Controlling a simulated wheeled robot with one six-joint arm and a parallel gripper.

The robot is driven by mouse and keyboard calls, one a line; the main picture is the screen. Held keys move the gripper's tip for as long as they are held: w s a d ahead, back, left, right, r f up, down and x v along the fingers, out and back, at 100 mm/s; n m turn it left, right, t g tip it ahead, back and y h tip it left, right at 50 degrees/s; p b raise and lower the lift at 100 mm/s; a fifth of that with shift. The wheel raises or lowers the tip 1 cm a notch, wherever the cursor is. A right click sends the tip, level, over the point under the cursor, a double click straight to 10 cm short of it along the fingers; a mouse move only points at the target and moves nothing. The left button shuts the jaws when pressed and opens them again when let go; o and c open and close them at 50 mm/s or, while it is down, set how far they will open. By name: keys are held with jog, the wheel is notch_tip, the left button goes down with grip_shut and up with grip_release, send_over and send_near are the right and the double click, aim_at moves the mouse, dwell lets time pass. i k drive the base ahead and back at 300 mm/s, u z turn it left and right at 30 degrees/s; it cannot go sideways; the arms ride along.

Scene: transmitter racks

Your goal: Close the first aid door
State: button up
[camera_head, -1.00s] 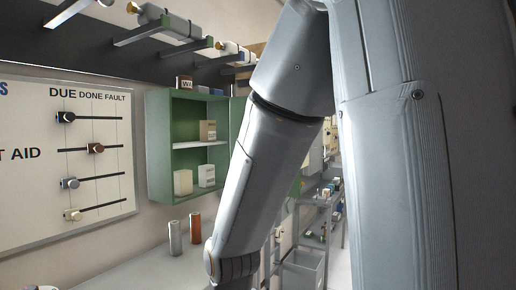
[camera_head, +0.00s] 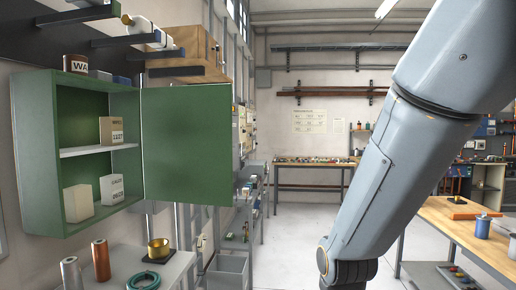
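The green first aid cabinet (camera_head: 35,150) hangs on the wall at the left, with its front open. Its green door (camera_head: 187,145) stands swung wide open to the right, hinged at the cabinet's right side. A white shelf (camera_head: 95,150) inside bears a tan box (camera_head: 111,130). Two pale boxes, one at the left (camera_head: 78,203) and one at the right (camera_head: 112,189), stand on the cabinet floor. My arm crosses the right of the view, well apart from the door. My gripper is outside the picture, below the lower edge.
A bench (camera_head: 130,262) below the cabinet bears a silver cylinder (camera_head: 71,273), a copper cylinder (camera_head: 101,260), a brass cup (camera_head: 158,249) and a green ring (camera_head: 142,281). A wooden table (camera_head: 460,226) stands at right. The floor (camera_head: 300,235) between is clear.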

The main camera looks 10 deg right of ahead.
aim_at(187, 131)
jog(key=z, duration=0.35)
jog(key=i, duration=3.1)
jog(key=u, duration=3.85)
jog(key=k, duration=0.5)
jog(key=u, duration=1.95)
